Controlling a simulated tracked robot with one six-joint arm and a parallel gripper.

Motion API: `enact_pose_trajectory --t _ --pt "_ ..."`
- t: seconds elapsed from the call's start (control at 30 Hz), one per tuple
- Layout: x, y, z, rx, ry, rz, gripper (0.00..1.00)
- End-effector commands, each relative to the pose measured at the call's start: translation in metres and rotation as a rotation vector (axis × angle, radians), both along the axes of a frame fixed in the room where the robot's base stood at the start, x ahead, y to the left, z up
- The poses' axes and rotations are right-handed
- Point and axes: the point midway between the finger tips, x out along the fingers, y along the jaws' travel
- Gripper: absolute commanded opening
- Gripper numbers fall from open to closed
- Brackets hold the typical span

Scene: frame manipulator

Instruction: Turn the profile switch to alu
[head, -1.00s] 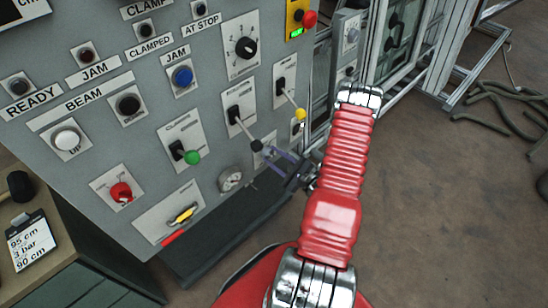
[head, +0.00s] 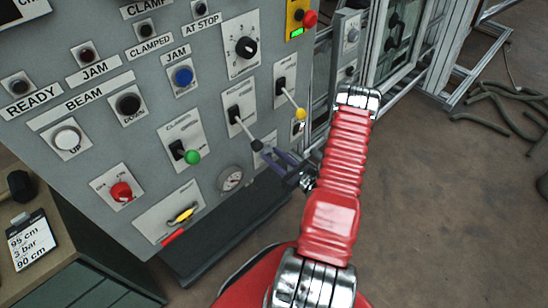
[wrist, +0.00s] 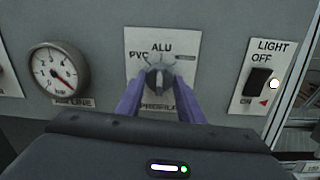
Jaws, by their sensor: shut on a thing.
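The profile switch (wrist: 159,78) is a grey knob on a white plate in the middle of the wrist view. PVC is printed at its upper left, ALU above it, and a small unreadable label at its right. The knob's ridge looks near upright, towards ALU; its exact pointer is hard to make out. My gripper (wrist: 160,100) has its two purple fingers shut on the knob, one on each side. In the head view my gripper (head: 280,160) is at the lower right of the grey panel, and I cannot make out the switch there.
A pressure gauge (wrist: 55,78) is left of the switch and a light switch (wrist: 258,82) is right of it. In the head view a black-knobbed lever (head: 257,145) and a yellow-knobbed lever (head: 300,113) stick out close to my gripper. Open floor (head: 440,210) lies to the right.

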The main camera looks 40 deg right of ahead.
Motion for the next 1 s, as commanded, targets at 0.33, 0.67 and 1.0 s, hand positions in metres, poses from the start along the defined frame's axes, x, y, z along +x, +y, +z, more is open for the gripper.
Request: enact_pose_trajectory --t 0.33,0.67,1.0 --pt "0.0004 0.0 0.0002 0.014 0.0 0.0 0.12" --pt "0.0003 -0.0002 0.0003 0.013 0.0 -0.001 0.5" --pt "-0.0013 -0.0005 0.0 0.013 0.0 -0.002 0.53"
